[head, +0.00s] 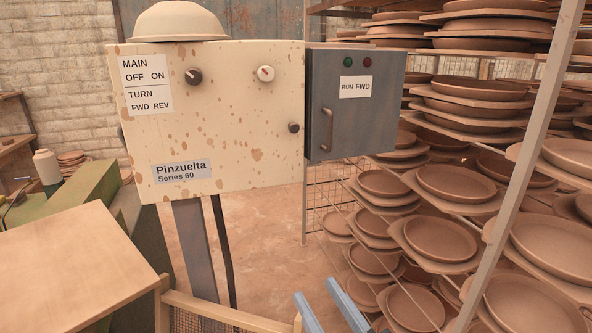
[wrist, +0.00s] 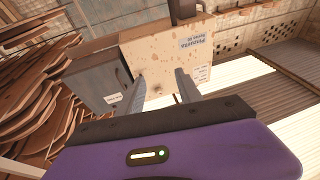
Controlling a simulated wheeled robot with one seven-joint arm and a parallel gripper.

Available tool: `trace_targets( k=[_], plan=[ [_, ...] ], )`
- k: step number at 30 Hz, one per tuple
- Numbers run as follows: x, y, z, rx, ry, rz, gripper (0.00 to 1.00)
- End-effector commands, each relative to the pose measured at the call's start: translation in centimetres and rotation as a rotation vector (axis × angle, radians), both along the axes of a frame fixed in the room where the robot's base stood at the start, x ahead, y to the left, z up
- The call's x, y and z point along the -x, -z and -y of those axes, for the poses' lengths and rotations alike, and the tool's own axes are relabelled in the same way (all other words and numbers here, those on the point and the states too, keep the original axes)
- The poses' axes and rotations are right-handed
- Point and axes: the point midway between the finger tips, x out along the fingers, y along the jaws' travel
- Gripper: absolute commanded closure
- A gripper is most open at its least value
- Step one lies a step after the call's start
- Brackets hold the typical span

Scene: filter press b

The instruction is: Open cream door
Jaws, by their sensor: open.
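The cream door (head: 225,125) is the rust-spotted front of a control box in the head view, and it looks closed. The cream door also shows, turned over, in the wrist view (wrist: 165,55). My gripper (head: 315,288) is open and empty, below and to the right of the door in the head view. In the wrist view its two fingers (wrist: 161,75) point toward the box with a gap between them. I cannot tell their distance from it.
A blue-grey box (head: 372,112) with a bar handle (head: 327,130) adjoins the cream door's right edge. A bowl (head: 178,22) sits on top of the control box. Racks of clay plates (head: 456,183) fill the right. A wooden board (head: 65,270) lies at the lower left.

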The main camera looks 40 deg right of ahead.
Motion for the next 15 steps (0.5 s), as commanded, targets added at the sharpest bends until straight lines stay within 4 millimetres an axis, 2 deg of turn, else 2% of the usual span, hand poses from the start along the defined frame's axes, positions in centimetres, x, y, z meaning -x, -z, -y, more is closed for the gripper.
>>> trace_targets(
  k=[1, 6, 15],
  plan=[
    [-1.5, -1.7, 0.6, 0.005, 0.011, 0.028, 0.58],
    [-5.7, -6.3, 2.5, 0.015, 0.043, 0.073, 0.58],
    [-11.6, -15.6, 6.1, 0.02, 0.102, 0.108, 0.58]
  ],
)
